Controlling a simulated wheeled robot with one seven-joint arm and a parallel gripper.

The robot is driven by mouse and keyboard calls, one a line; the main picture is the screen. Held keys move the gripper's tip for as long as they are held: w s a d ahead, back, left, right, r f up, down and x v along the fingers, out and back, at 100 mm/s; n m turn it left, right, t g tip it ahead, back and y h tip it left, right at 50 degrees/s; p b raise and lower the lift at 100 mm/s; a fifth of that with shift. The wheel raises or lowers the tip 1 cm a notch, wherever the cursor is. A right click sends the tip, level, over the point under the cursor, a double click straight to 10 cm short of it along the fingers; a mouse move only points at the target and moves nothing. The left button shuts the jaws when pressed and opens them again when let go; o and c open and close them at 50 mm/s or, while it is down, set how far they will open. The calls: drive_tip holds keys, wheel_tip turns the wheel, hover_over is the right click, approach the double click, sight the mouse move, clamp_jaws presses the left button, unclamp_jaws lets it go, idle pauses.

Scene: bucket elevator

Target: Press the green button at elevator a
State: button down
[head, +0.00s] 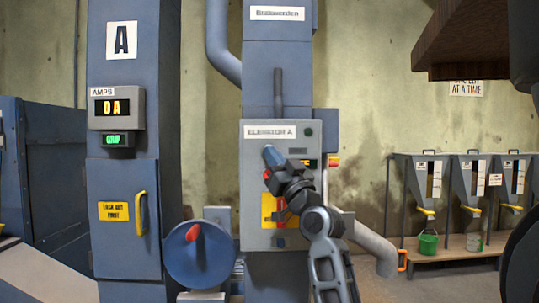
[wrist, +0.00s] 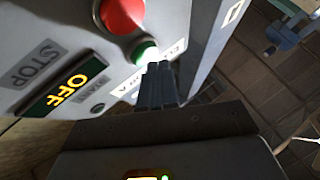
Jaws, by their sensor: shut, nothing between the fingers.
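The grey control panel (head: 255,222) labelled ELEVATOR A stands in the middle of the head view. In the wrist view the green button (wrist: 144,51) sticks out of the panel, beside a larger red button (wrist: 122,14). My gripper (head: 269,151) is in front of the panel's upper part. In the wrist view my gripper (wrist: 158,66) is shut and empty, its tips right by the green button. I cannot tell whether they touch it. The green button is hidden in the head view. A display (wrist: 66,91) on the panel reads OFF.
A blue column (head: 123,185) marked A stands at left, with an AMPS meter (head: 116,108) reading 0 A. A blue wheel (head: 200,254) with a red knob is low beside the panel. Hoppers and a green bucket (head: 428,242) stand at right. A brown ledge (head: 470,45) hangs at upper right.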

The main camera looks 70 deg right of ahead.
drive_tip(key=shift+w+d+b, duration=0.2)
drive_tip(key=shift+d+b, duration=0.2)
idle(0.6)
drive_tip(key=shift+a, duration=0.1)
drive_tip(key=shift+s+a, duration=0.35)
drive_tip(key=shift+a, duration=0.35)
drive_tip(key=shift+s+a+p, duration=0.2)
drive_tip(key=shift+s+a, duration=0.1)
drive_tip(key=shift+a, duration=0.5)
drive_tip(key=shift+s+a+p, duration=0.2)
drive_tip(key=shift+s+a, duration=0.15)
drive_tip(key=shift+a, duration=0.4)
drive_tip(key=shift+s+a+p, duration=0.2)
drive_tip(key=shift+s+a, duration=0.1)
drive_tip(key=shift+a, duration=0.5)
